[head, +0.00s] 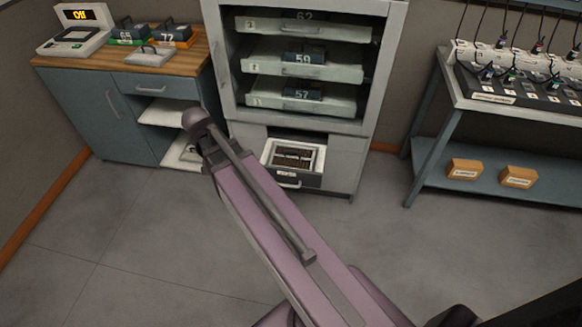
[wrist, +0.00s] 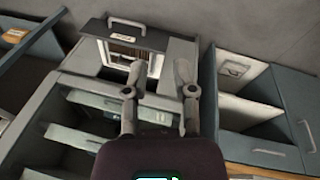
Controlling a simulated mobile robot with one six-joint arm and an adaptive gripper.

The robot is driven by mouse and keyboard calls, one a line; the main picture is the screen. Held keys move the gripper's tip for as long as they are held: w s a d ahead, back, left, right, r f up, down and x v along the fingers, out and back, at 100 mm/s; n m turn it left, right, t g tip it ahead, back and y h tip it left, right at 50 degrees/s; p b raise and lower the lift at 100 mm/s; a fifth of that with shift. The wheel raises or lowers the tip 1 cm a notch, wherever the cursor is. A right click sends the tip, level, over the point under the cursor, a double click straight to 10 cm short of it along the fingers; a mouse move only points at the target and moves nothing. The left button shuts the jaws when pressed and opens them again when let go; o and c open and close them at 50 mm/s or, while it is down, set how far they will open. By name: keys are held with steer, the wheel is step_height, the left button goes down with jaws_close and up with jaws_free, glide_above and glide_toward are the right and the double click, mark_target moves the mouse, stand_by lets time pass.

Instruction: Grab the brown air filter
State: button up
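The brown air filter (head: 293,158) appears as a dark brown slatted block inside a pale-framed open drawer (head: 285,181) low in the grey cabinet. In the wrist view, the drawer (wrist: 149,36) is seen upside down, and part of the brown slatted block (wrist: 121,50) shows in it. My gripper (wrist: 160,75) is open, with its two fingers apart and nothing between them. In the wrist view its fingertips overlap the drawer and cabinet edge; how far they are from the filter is unclear. My gripper cannot be made out in the head view, where my arm crosses the middle.
Shelf trays (head: 302,67) with dark numbered boxes sit above the drawer. A wood-topped cabinet (head: 75,62) with a display device (head: 75,30) stands left. The floor (head: 420,265) in front is clear.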

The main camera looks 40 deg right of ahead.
steer(key=w+d+f+m+g+h+b, duration=0.1)
steer(key=w+d+f+m+h+b, duration=0.3)
steer(key=w+d+f+m+b, duration=0.3)
steer(key=w+d+f+m+g+h+b, duration=0.1)
steer(key=w+d+f+m+h+b, duration=0.3)
steer(key=d+f+m+b, duration=1.1)
steer(key=w+d+m+b, duration=0.1)
steer(key=w+d+b, duration=0.1)
steer(key=b, duration=0.5)
steer(key=shift+w+d+f+m+h, duration=0.3)
steer(key=shift+w+d, duration=0.05)
steer(key=shift+d, duration=0.15)
steer(key=b, duration=0.5)
glide_above(284, 160)
steer(key=f, duration=0.4)
steer(key=shift+w+a+f, duration=0.1)
steer(key=shift+a, duration=0.3)
steer(key=shift+d+f, duration=0.15)
steer(key=shift+d, duration=0.35)
